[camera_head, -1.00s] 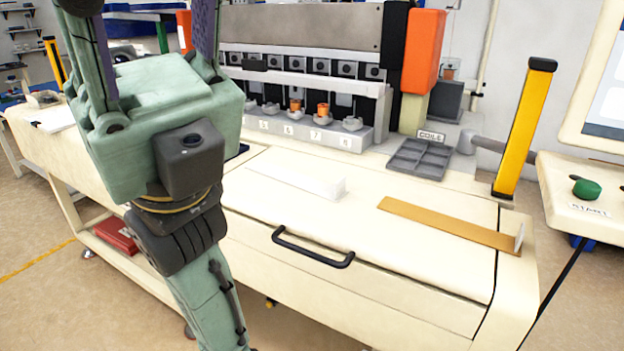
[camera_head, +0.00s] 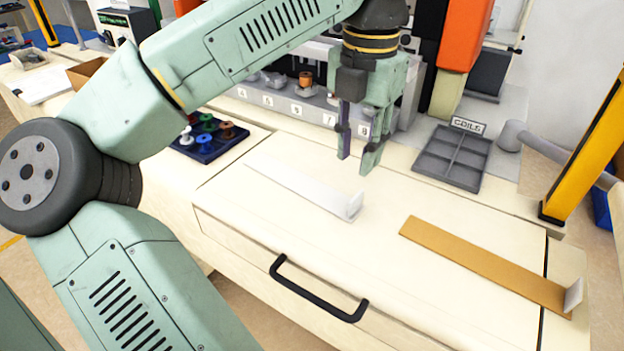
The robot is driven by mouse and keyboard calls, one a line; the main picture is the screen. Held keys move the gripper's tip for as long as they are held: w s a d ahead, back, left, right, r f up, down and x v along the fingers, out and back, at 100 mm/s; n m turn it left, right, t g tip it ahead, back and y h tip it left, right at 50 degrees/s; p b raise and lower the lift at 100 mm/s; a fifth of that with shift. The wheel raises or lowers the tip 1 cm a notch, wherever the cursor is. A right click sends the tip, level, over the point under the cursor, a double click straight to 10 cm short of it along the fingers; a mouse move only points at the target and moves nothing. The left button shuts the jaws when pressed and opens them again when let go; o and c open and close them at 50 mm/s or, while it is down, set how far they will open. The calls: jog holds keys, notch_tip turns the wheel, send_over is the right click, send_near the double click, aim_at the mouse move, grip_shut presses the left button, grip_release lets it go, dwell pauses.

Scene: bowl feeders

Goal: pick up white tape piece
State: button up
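The white tape piece (camera_head: 300,187) is a long pale strip lying on the cream worktop, with a small upturned tab at its right end. My gripper (camera_head: 357,163) points down above the worktop, just behind and above that tabbed end. Its two fingers are apart with nothing visible between them. It appears clear of the tape. The whole strip is in view.
A brown strip (camera_head: 480,262) with a white end tab lies to the right. A grey divided tray (camera_head: 450,158) labelled COILS stands behind it. A dark tray of coloured spools (camera_head: 207,142) is at left. A black drawer handle (camera_head: 315,290) projects at the front.

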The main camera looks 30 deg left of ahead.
aim_at(357, 196)
jog(key=f+b, duration=0.2)
jog(key=f, duration=0.1)
jog(key=f+b, duration=0.2)
jog(key=f, duration=0.1)
jog(key=f+b, duration=0.2)
jog(key=f, duration=0.2)
jog(key=shift+d, duration=0.35)
jog(key=shift+r, duration=0.1)
jog(key=shift+c, duration=0.3)
grip_shut()
